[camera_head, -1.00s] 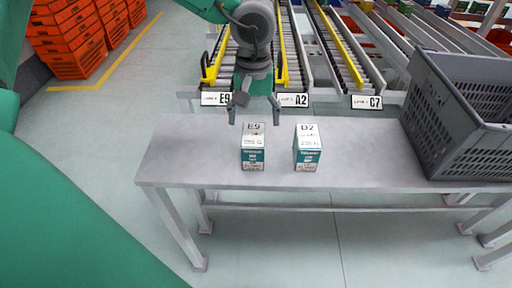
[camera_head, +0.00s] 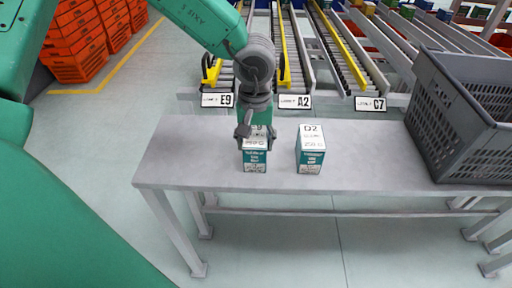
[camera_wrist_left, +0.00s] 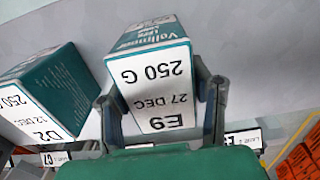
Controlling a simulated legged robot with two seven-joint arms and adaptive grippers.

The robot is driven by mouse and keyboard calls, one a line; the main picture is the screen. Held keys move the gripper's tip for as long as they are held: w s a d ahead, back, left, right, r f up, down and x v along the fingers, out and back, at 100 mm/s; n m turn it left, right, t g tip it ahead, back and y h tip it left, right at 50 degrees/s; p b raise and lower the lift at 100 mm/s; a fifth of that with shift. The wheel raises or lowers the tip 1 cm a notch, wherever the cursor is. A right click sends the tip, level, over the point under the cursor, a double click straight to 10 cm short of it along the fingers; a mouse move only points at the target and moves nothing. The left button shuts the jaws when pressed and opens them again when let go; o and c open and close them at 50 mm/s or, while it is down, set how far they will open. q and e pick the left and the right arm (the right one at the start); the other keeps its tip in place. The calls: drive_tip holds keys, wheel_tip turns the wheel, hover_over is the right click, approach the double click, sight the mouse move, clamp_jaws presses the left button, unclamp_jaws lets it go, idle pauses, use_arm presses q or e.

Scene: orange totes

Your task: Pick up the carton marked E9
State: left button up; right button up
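The E9 carton (camera_head: 255,160), white on top with teal sides, stands upright on the grey table (camera_head: 180,165). My left gripper (camera_head: 257,138) is over it, pointing down and covering part of its top in the head view. In the left wrist view the E9 carton (camera_wrist_left: 155,88) lies between the two fingers of the open gripper (camera_wrist_left: 158,95), one on each side. A small gap shows beside the carton; I cannot tell whether either finger touches it. My right gripper is not in view.
A similar D2 carton (camera_head: 311,150) stands just right of E9, also in the left wrist view (camera_wrist_left: 45,90). A grey crate (camera_head: 462,115) sits at the table's right end. Roller lanes marked E9 (camera_head: 217,100), A2 (camera_head: 294,101) and C7 (camera_head: 370,103) are behind. The table's left end is clear.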

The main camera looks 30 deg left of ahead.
use_arm(q)
drive_tip(key=shift+a, duration=0.1)
drive_tip(key=c, duration=0.6)
drive_tip(key=shift+o, duration=0.2)
